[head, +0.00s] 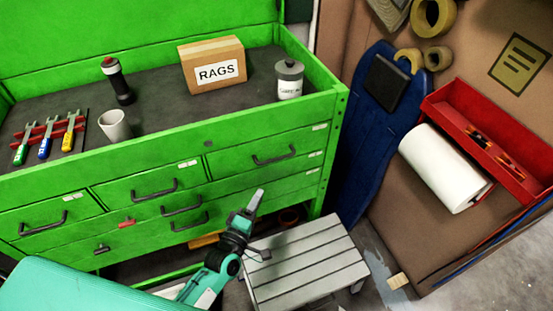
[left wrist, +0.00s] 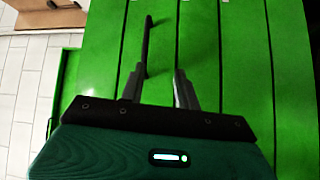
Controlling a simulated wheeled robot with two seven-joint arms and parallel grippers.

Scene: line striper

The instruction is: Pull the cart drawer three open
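The green tool cart (head: 75,168) stands at the left of the head view. Its front has several drawers with black bar handles. Two handles sit one above the other, an upper one (head: 182,205) and a lower one (head: 190,222); the drawers look closed. I cannot tell for sure which is drawer three. My left gripper (head: 257,197) is in front of the cart's right half. In the left wrist view its two grey fingers (left wrist: 158,82) are apart, with one end of a black drawer handle (left wrist: 148,35) at the tips. I cannot tell whether they touch it.
A grey slatted step stool (head: 308,258) stands on the floor right of my gripper. On the cart top are a RAGS box (head: 212,65), a labelled can (head: 289,80), a flashlight (head: 117,80) and a grey cup (head: 114,125). A blue creeper (head: 365,140) leans behind.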

